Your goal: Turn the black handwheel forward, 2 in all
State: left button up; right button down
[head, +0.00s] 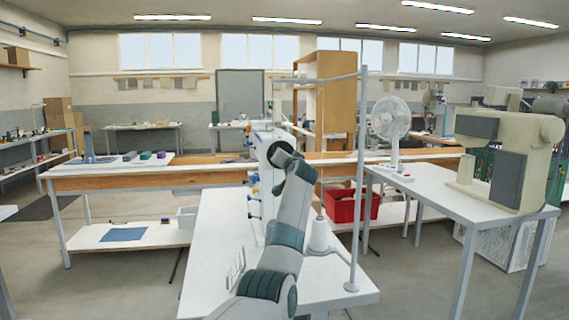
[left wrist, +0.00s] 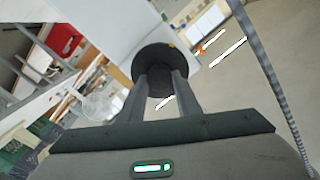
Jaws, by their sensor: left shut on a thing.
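The black handwheel (left wrist: 157,56) shows as a dark round disc in the left wrist view, with a small yellow mark near its upper rim. The two fingers of my left gripper (left wrist: 161,80) reach onto it and are shut on it. In the head view, my left arm reaches up to the end of the white machine (head: 262,140), where a dark round part shows at my wrist. My arm covers most of the wheel and the fingers there. My right gripper is in neither view.
The machine stands on a white table (head: 215,255). A thin grey thread stand (head: 359,200) with a white cone (head: 319,235) rises right of my arm. A red bin (head: 345,207) and a table with a fan (head: 391,120) and a beige press (head: 510,155) stand further right.

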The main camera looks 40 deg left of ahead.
pick_arm(q)
jog(key=shift+f+n+b, duration=0.15)
jog(key=shift+n+b, duration=0.2)
jog(key=shift+n, duration=0.9)
jog(key=shift+f+n+b, duration=0.1)
jog(key=shift+n+b, duration=0.25)
jog(key=shift+n, duration=0.9)
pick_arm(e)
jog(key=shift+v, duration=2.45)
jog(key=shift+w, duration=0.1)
pick_arm(q)
jog(key=o, duration=1.1)
jog(key=shift+r, duration=0.15)
jog(key=shift+c, duration=0.2)
jog(key=shift+s+d, duration=0.1)
jog(key=b+v, duration=0.1)
jog(key=v, duration=1.6)
jog(key=shift+b, duration=0.3)
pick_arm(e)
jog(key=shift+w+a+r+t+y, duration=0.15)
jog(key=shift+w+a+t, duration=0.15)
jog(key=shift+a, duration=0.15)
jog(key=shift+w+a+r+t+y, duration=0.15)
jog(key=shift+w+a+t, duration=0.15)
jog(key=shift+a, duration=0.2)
pick_arm(q)
jog(key=shift+s, duration=0.1)
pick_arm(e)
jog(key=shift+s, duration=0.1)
